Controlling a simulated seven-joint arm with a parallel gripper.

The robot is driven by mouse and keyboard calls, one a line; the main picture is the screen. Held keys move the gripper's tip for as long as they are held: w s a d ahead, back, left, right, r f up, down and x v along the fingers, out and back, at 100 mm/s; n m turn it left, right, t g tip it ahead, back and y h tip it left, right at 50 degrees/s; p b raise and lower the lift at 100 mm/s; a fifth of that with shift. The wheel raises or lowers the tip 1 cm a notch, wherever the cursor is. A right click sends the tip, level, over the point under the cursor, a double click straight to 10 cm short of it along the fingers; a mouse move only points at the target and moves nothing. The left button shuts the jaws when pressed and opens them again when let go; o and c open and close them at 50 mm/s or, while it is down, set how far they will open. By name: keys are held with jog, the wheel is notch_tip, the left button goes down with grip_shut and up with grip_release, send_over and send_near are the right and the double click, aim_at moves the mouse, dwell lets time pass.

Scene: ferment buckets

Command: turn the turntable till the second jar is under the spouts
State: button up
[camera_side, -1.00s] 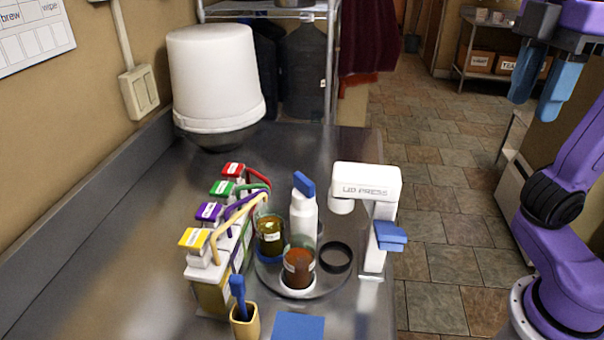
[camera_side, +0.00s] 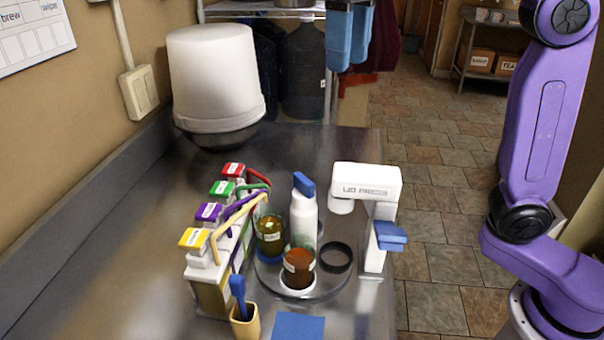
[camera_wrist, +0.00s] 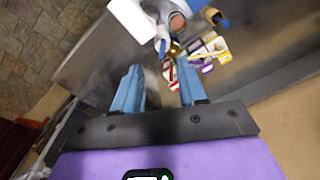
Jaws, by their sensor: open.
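The round turntable (camera_side: 322,290) stands on the metal bench in the side view, with a white post with a blue top (camera_side: 304,215) at its middle. A jar of yellow-green contents (camera_side: 270,238) sits at its left, by the spout ends. A jar of red-brown contents (camera_side: 299,270) sits at its front. An empty black ring (camera_side: 336,257) is at its right. The colored spouts (camera_side: 240,205) curve from the tap row toward the yellow-green jar. My gripper (camera_side: 350,50) is open and empty, high above and behind the turntable; its fingers also show in the wrist view (camera_wrist: 160,92).
A white lid press (camera_side: 365,182) with a blue handle (camera_side: 390,236) stands right of the turntable. Taps with red, green, purple and yellow tops (camera_side: 208,212) stand left. A yellow cup (camera_side: 246,323) and blue pad (camera_side: 298,327) are in front. A white bucket (camera_side: 213,75) stands behind.

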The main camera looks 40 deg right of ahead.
aim_at(302, 177)
jog(key=shift+w+a+f+m, duration=0.95)
jog(key=shift+w+m, duration=0.95)
jog(key=shift+w, duration=1.9)
notch_tip(302, 177, down, 22)
jog(key=shift+d+f, duration=0.1)
jog(key=shift+f, duration=0.05)
grip_shut()
